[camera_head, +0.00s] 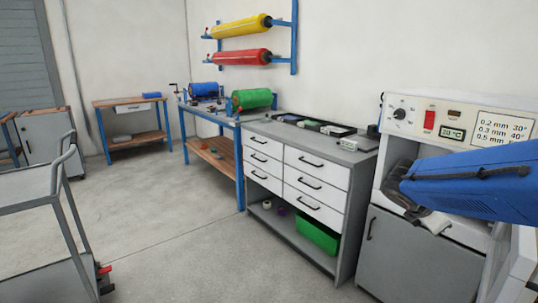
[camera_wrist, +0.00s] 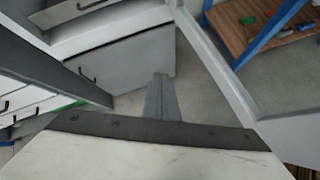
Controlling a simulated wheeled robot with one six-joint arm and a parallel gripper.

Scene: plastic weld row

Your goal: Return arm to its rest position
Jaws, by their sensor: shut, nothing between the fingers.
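My gripper (camera_wrist: 160,80) shows in the wrist view as two grey fingers closed together beyond a pale housing with a dark band. Nothing is held between them. The fingers hang over the grey floor, apart from the furniture. In the head view, my blue arm reaches in from the right edge and crosses in front of the white machine (camera_head: 455,115). Its dark wrist end is folded beside the machine's front opening. The fingertips cannot be made out clearly there.
A grey drawer cabinet (camera_head: 345,226) stands left of the machine. A blue-framed bench (camera_head: 240,160) holds blue and green rolls. Yellow (camera_head: 241,27) and red (camera_head: 241,57) rolls hang on the wall. A grey cart (camera_head: 30,185) stands at left. The floor between is clear.

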